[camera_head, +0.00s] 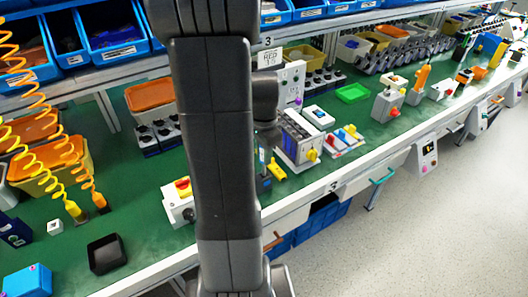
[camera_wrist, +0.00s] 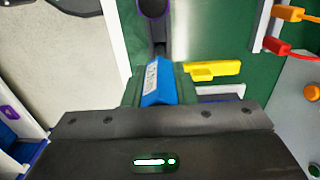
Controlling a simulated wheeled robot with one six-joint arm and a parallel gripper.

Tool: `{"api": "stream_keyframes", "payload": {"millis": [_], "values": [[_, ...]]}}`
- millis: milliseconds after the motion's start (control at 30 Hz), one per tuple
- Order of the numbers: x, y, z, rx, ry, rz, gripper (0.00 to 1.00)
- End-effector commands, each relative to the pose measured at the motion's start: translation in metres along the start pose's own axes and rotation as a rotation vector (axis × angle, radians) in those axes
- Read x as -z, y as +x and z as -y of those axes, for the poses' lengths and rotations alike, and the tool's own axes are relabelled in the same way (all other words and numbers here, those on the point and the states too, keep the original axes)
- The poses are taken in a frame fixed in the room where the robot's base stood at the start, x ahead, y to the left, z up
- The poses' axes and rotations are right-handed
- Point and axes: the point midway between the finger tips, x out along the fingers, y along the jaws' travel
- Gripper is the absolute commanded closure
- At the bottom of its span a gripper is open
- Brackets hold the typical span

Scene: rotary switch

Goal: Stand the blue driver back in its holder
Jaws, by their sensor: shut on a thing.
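My gripper (camera_wrist: 159,97) is shut on the blue driver (camera_wrist: 158,82), whose blue body with a white printed label shows between the jaws in the wrist view. Its lower end is hidden by my dark gripper body. A dark upright part with a purple-rimmed round end (camera_wrist: 153,9) stands just beyond the driver; I cannot tell if they touch. I cannot make out the driver's holder for certain.
A yellow piece (camera_wrist: 212,70) lies on the green bench right of the driver; it also shows in the head view (camera_head: 277,168). A grey switch box (camera_head: 300,138) stands close by. The bench's front edge and a black tray (camera_head: 105,254) lie to the left.

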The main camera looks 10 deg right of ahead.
Motion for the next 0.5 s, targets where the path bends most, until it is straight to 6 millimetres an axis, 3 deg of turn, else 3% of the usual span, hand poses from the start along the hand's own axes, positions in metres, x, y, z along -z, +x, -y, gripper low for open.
{"api": "stream_keyframes", "payload": {"millis": [500], "values": [[0.0,0.017,0.0,0.0,0.0,0.0,1.0]]}}
